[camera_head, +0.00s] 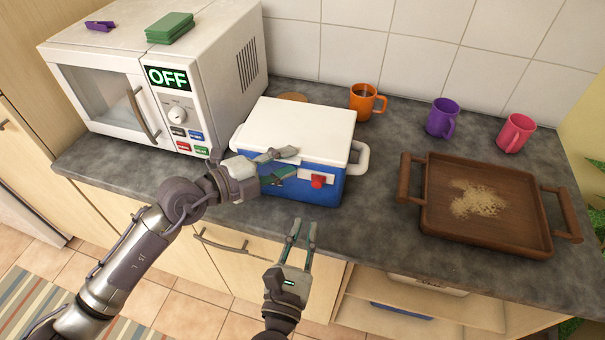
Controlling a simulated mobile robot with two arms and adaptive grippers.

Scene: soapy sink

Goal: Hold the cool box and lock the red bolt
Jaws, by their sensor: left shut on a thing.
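The cool box (325,143), blue with a white lid, stands on the counter with its lid down. A white handle (360,158) shows on its right side. The red bolt (317,181) sits on a white plate on the box's front; its exact lock position is hard to tell. My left gripper (280,165) is at the box's front left, shut on the cool box; its fingers cover part of that front, and the exact grip point is unclear. My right gripper (302,235) is open and empty, in front of and below the red bolt, at the counter's front edge.
A white microwave (215,80) stands left of the box, with a green sponge (170,28) and a purple peg (100,26) on top. Orange (364,101), purple (441,118) and pink (515,133) mugs stand behind. A wooden tray (480,237) with crumbs lies right. Counter (375,215) between is clear.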

